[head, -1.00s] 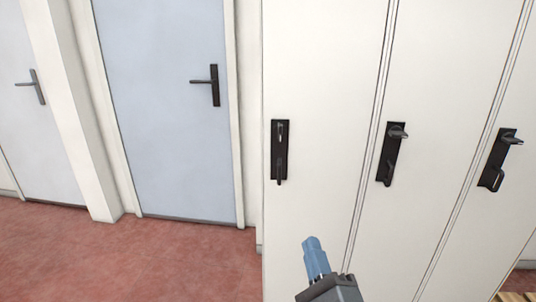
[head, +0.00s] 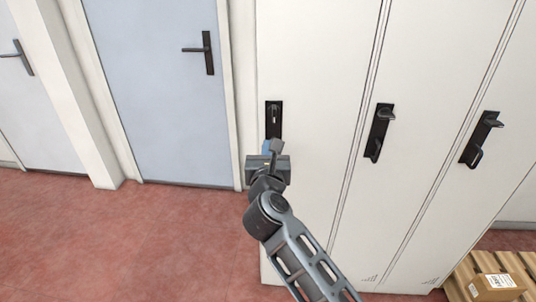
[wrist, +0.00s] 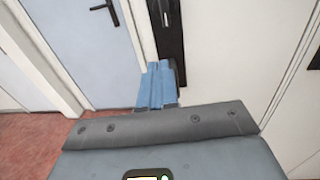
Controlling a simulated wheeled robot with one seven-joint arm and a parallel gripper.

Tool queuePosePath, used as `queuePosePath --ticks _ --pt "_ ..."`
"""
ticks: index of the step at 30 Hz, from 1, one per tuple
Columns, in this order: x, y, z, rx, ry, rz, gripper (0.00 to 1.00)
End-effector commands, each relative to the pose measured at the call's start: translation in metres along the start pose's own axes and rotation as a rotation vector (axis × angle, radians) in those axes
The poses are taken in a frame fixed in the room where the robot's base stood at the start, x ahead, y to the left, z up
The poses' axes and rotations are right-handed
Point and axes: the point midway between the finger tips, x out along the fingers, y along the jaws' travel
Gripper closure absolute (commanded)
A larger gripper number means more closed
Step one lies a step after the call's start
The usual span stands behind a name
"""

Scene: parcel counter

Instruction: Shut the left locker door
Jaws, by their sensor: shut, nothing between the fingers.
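The left locker door (head: 318,90) is a tall cream panel at the left end of the locker row. It looks flush with its neighbour, with a thin seam between them. Its black handle plate (head: 274,113) is upright near the left edge. My gripper (head: 268,147) is at the lower end of this handle, its blue fingers shut with nothing between them. In the wrist view the shut fingers (wrist: 157,84) overlap the lower end of the black handle (wrist: 168,32). I cannot tell whether they touch it. My gripper and wrist hide the handle's bottom part.
The middle (head: 379,132) and right (head: 481,140) locker handles are to the right. A blue room door (head: 150,80) with a dark lever is left of the lockers. A carton (head: 496,287) is on a wooden pallet at lower right. Red floor at left is clear.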

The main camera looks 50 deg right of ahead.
Motion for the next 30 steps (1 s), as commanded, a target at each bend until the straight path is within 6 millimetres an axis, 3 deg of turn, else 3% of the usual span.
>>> queuePosePath --ticks 6,12,30 --pt "0.043 -0.001 0.002 0.000 0.000 -0.003 1.00" --pt "0.069 0.000 0.001 -0.002 0.000 -0.001 1.00" --pt "0.082 0.000 -0.002 -0.001 0.000 -0.012 1.00"
